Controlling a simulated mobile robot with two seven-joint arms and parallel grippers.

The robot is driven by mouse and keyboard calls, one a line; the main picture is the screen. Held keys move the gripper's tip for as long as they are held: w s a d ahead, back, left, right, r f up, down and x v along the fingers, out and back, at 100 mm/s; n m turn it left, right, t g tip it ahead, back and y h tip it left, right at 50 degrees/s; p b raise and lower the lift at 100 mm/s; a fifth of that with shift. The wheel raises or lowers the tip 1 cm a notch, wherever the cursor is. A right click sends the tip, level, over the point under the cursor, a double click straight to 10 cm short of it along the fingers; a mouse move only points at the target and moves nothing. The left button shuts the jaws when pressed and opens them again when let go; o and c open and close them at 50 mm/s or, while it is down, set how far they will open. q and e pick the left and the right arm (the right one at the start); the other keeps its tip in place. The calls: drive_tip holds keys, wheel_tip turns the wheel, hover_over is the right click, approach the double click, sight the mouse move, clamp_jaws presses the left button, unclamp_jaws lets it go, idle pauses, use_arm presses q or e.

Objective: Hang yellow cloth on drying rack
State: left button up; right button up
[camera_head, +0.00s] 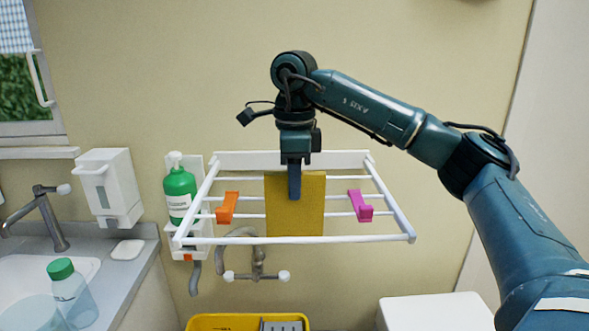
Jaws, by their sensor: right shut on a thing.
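The yellow cloth (311,215) hangs flat and upright at the middle of the white wall-mounted drying rack (390,202). My right gripper (294,190) points straight down over the rack and is shut on the upper part of the cloth. The cloth overlaps the rack's bars in the picture; I cannot tell whether it rests over a bar or only hangs from the gripper. An orange clip (228,207) sits on the rack left of the cloth, and a magenta clip (360,206) sits on the right. My left gripper is not in view.
A green pump bottle (179,190) stands in a wall holder close to the rack's left side. A white dispenser (110,188), a tap (48,215) and a clear bottle with green cap (70,290) are at the left. A yellow crate (215,322) and white box (435,312) stand below.

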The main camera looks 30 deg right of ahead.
sight(295, 214)
drive_tip(key=shift+f, duration=1.45)
wheel_tip(295, 214, down, 2)
drive_tip(key=shift+f+b, duration=0.15)
drive_tip(key=shift+b, duration=0.5)
drive_tip(key=shift+f+b, duration=0.45)
drive_tip(key=shift+f, duration=0.6)
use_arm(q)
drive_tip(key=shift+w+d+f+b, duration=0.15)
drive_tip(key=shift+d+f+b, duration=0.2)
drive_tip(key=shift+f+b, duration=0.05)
use_arm(e)
drive_tip(key=shift+f, duration=0.25)
drive_tip(key=o, duration=0.6)
drive_tip(key=shift+c, duration=0.2)
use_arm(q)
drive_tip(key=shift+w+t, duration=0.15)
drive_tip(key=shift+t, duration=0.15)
use_arm(e)
drive_tip(key=o, duration=0.3)
